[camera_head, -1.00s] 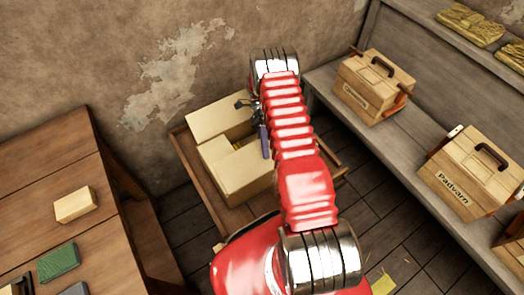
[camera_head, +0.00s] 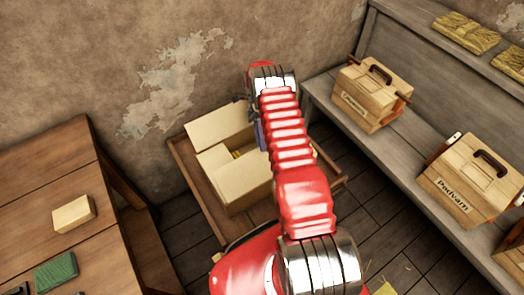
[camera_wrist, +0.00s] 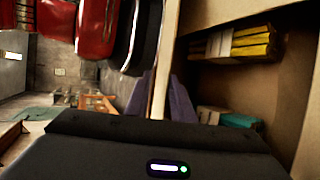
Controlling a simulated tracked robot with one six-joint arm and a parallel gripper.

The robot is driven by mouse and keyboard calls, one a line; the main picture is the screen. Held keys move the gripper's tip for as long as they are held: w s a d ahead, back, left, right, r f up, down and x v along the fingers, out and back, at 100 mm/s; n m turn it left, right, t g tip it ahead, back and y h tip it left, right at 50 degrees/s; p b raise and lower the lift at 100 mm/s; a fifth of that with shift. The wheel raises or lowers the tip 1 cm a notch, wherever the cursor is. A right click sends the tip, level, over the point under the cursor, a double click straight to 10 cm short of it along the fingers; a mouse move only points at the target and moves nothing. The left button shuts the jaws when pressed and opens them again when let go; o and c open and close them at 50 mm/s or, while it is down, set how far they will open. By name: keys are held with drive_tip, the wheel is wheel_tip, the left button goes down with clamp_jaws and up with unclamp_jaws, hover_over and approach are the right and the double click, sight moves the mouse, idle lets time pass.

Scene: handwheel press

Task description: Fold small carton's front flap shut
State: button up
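The small open carton (camera_head: 245,187) sits on a wooden stand left of my arm in the head view. One pale flap (camera_head: 219,124) spreads outward at its back left, and something yellow shows inside. My gripper (camera_head: 258,134) is at the carton's right back side, mostly hidden behind my red arm. In the wrist view my two purple fingers (camera_wrist: 160,98) stand either side of a thin upright cardboard edge (camera_wrist: 164,70). Whether they press on it is unclear. The carton's inside shows on the right, with yellow bundles (camera_wrist: 238,44) and teal items (camera_wrist: 230,118).
The wooden stand's rim (camera_head: 190,172) shows around the carton. A table (camera_head: 50,165) at left holds a tan block (camera_head: 73,214) and a green block (camera_head: 56,271). A grey bench (camera_head: 400,150) at right carries wooden boxes (camera_head: 372,92). A plaster wall stands behind.

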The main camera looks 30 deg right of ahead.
drive_tip(key=shift+v, duration=0.9)
drive_tip(key=shift+c, duration=0.5)
